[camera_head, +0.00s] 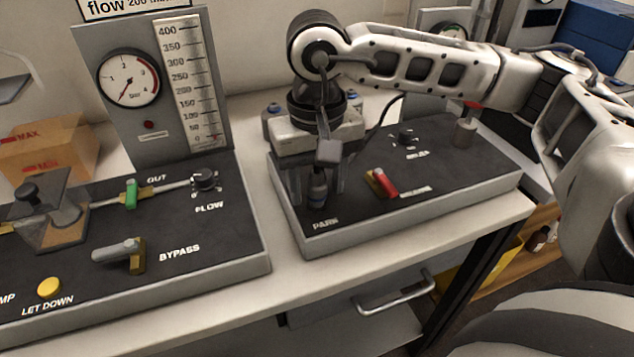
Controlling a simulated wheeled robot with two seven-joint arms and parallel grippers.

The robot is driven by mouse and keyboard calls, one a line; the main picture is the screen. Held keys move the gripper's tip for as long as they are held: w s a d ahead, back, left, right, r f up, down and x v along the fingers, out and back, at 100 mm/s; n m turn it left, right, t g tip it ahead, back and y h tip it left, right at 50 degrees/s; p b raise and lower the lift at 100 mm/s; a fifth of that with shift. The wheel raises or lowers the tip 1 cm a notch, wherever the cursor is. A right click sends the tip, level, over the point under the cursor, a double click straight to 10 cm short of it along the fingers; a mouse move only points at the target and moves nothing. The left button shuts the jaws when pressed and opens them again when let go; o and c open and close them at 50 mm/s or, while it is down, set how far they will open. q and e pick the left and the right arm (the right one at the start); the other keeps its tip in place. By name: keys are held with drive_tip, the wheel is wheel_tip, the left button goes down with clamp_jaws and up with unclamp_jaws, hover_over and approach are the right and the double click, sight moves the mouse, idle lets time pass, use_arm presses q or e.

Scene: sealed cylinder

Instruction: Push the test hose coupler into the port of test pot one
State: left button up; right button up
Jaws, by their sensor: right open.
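My right gripper (316,188) points down over the near left corner of the right-hand panel. Its fingers are open, one on each side of a small dark grey upright piece (318,190) by the PARK label. This piece looks like the test hose coupler; I cannot tell whether the fingers touch it. A thin black hose (384,116) curves behind my right arm; its ends are hidden. Two grey-blue rounded tops (269,114) show behind the gripper, mostly hidden. I cannot make out which is test pot one, or its port. My left gripper is not in view.
The right-hand panel (440,187) carries a red-handled valve (384,183), a black knob (406,138) and a red-topped cylinder (465,131). The left panel (215,235) has a BYPASS lever (119,250) and a gauge board (128,78). A bare bench strip (262,210) separates them.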

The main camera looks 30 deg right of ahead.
sight(317, 172)
drive_tip(key=shift+b, duration=0.35)
clamp_jaws()
drive_tip(key=shift+r, duration=0.1)
drive_tip(key=shift+r+p, duration=0.5)
drive_tip(key=shift+r, duration=0.2)
drive_tip(key=shift+r+p, duration=1.35)
drive_tip(key=shift+r, duration=0.9)
